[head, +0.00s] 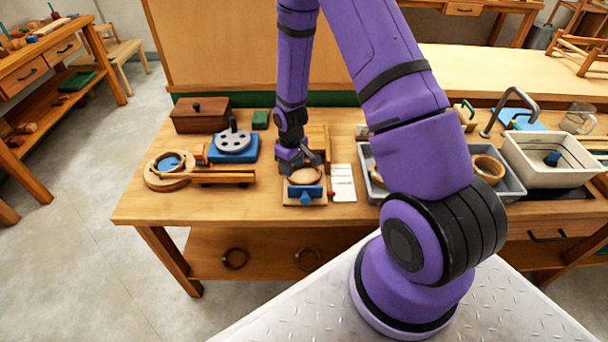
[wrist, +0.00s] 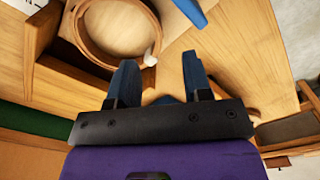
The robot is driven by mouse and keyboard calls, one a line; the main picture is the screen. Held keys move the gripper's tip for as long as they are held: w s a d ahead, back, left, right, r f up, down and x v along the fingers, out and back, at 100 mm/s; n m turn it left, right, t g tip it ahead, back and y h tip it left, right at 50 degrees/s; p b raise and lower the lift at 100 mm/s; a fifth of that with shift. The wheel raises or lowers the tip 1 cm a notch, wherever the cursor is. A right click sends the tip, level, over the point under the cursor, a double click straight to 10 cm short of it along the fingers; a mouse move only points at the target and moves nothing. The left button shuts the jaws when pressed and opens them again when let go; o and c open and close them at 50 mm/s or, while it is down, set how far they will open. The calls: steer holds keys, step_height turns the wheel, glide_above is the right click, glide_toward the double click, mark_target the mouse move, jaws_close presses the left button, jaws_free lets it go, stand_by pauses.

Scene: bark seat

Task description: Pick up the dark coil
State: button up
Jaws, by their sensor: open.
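My gripper (head: 298,160) is open, pointing down over the workbench beside a wooden block with a blue clamp (head: 305,196). In the wrist view the fingers of my gripper (wrist: 160,85) are apart, with no coil clearly held between them. A round brown coil-like band (wrist: 112,40) lies in the block, just beyond the left finger. I cannot tell which of these is the dark coil. My arm hides part of the bench.
To the left are a blue box with a perforated grey disc (head: 234,142), a brown wooden box (head: 200,115) and a round wooden piece (head: 166,172). White paper (head: 343,183) lies right of the block. A grey tray (head: 510,186) is farther right.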

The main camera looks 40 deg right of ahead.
mark_target(293, 179)
steer(key=shift+w+d+f, duration=0.1)
steer(key=shift+f, duration=1.65)
steer(key=shift+w+d+f, duration=0.1)
steer(key=shift+f, duration=1.65)
jaws_close()
